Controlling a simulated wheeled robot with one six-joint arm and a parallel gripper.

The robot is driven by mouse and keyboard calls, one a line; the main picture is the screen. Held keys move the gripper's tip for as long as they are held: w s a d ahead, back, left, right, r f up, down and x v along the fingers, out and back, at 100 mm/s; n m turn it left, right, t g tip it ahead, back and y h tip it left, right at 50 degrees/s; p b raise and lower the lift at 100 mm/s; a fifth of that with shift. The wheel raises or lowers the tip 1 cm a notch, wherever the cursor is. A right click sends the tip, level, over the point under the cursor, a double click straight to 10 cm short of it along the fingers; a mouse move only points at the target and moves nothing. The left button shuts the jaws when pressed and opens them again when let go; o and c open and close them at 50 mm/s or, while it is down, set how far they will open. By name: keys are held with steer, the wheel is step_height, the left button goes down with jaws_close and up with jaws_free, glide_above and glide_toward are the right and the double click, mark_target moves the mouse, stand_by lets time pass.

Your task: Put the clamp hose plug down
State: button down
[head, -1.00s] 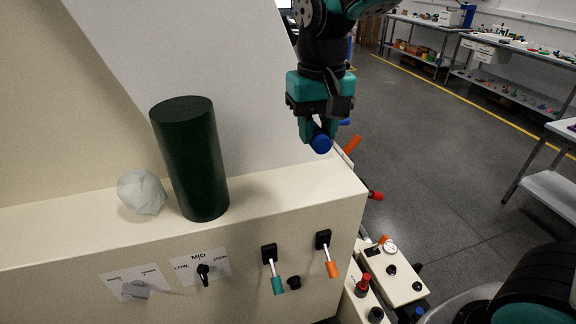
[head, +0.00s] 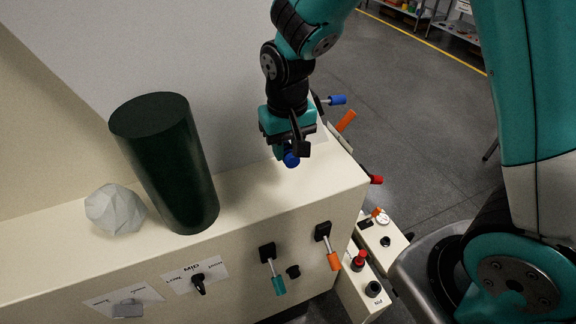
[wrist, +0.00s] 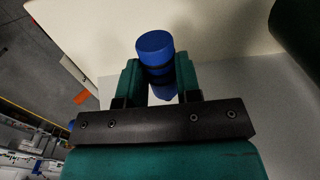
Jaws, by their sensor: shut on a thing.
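The clamp hose plug is a small blue cylinder (head: 291,159) held at the tip of my gripper (head: 285,150) in the head view. In the wrist view the plug (wrist: 155,47) sits between the two teal fingers of my gripper (wrist: 158,75), which are shut on it. My gripper points down over the right part of the cream cabinet's top (head: 250,190). I cannot tell whether the plug touches that surface.
A tall dark green cylinder (head: 168,165) and a pale faceted lump (head: 115,209) stand on the cabinet top to the left. Levers with teal (head: 279,285) and orange (head: 334,261) handles are on the front. The top between the cylinder and my gripper is clear.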

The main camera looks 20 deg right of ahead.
mark_target(288, 184)
step_height(288, 184, down, 8)
steer(key=shift+r+p, duration=0.2)
steer(key=shift+p, duration=0.5)
steer(key=shift+f, duration=0.15)
steer(key=c, duration=0.8)
jaws_free()
